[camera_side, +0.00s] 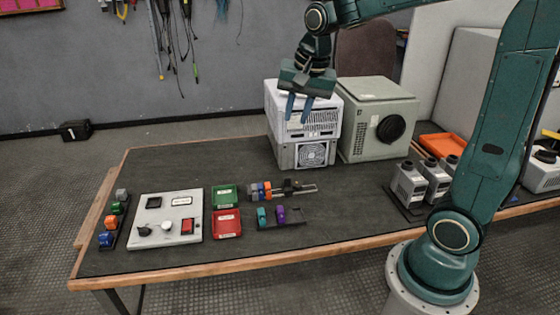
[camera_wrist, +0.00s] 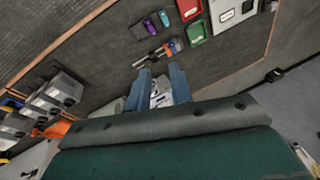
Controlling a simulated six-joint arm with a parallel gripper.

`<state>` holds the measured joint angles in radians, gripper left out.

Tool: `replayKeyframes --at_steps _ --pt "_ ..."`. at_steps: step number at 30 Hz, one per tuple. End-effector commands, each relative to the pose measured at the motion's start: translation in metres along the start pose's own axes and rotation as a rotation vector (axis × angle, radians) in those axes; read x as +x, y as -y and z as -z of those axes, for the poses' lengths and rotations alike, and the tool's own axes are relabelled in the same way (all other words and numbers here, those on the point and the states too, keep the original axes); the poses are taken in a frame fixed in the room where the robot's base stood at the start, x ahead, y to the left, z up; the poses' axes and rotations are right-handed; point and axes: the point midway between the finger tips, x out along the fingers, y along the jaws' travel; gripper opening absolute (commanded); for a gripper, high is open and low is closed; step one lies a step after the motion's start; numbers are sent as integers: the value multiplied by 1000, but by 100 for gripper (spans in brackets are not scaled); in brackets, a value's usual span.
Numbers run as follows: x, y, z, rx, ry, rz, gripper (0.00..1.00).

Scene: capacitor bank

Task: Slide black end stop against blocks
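A short rail (camera_side: 308,188) lies on the dark table and carries grey, blue and orange blocks (camera_side: 261,191) at its left end. A dark piece that looks like the black end stop (camera_side: 288,186) sits on the rail to the right of the blocks; any gap is too small to judge. In the wrist view the rail (camera_wrist: 141,62) and the blocks (camera_wrist: 171,47) lie beyond my fingertips, and the end stop is hard to make out. My gripper (camera_side: 298,120) is high above the table, in front of the white boxes. Its two blue fingers are apart and empty (camera_wrist: 159,68).
A second holder has teal (camera_side: 262,216) and purple (camera_side: 281,214) pieces. Green (camera_side: 225,196) and red (camera_side: 227,223) bins and a control panel (camera_side: 166,217) stand to the left. White equipment (camera_side: 303,122) stands behind the rail, and grey devices (camera_side: 410,185) stand to the right.

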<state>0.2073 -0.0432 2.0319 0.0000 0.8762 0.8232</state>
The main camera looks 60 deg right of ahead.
Motion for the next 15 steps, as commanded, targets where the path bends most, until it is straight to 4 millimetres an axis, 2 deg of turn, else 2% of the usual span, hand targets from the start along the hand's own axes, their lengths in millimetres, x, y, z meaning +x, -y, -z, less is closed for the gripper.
replayKeyframes --at_steps 7,15 --pt "46 13 46 277 26 -60 22" --pt "106 16 91 580 41 -125 22"
